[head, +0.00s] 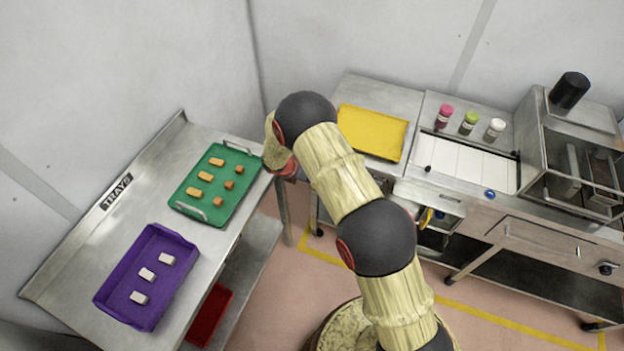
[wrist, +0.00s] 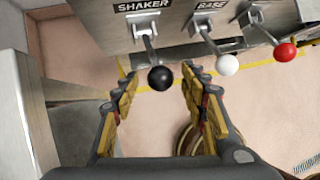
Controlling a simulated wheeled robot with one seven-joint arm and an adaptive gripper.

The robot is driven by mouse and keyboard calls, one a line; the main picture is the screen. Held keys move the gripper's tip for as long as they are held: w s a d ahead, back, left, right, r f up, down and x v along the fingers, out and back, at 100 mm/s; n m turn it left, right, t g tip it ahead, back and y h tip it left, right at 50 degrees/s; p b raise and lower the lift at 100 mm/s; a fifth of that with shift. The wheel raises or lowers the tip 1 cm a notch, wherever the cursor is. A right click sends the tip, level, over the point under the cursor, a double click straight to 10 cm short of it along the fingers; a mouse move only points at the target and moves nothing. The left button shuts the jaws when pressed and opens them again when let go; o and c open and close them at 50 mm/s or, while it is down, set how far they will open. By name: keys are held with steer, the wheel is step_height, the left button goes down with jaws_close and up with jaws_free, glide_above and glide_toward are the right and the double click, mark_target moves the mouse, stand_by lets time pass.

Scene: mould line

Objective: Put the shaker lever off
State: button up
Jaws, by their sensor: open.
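The shaker lever has a black ball knob (wrist: 160,78) on a metal stem. It hangs from a steel panel under the label SHAKER (wrist: 143,6) in the wrist view. My gripper (wrist: 160,77) is open, with one finger on each side of the black knob in the picture. No contact between the fingers and the knob shows, and the depth gap is hard to judge. In the head view my arm hides most of this area, and I cannot make out the shaker lever there.
Right of it hang a white-knobbed lever (wrist: 228,65) labelled BASE and a red-knobbed lever (wrist: 285,51). The head view shows a yellow tray (head: 372,133), a green tray (head: 230,172) with orange pieces, a purple tray (head: 120,291) with pale blocks, and several capped bottles.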

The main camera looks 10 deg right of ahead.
steer(key=v, duration=1.1)
steer(key=shift+r, duration=0.1)
steer(key=s+d+m+g, duration=0.1)
steer(key=s+m+g, duration=0.2)
steer(key=s+m, duration=0.65)
steer(key=s+d+r+m+t+y+b, duration=0.3)
steer(key=s+r+m+b, duration=0.3)
steer(key=s+r+m, duration=0.3)
steer(key=s+d+r+m+t+y+b, duration=0.2)
steer(key=s+r+m+b, duration=0.5)
steer(key=s+r, duration=0.9)
steer(key=shift+s+d+m+t+y, duration=0.45)
steer(key=shift+s+d+m, duration=0.2)
steer(key=shift+s+m, duration=0.2)
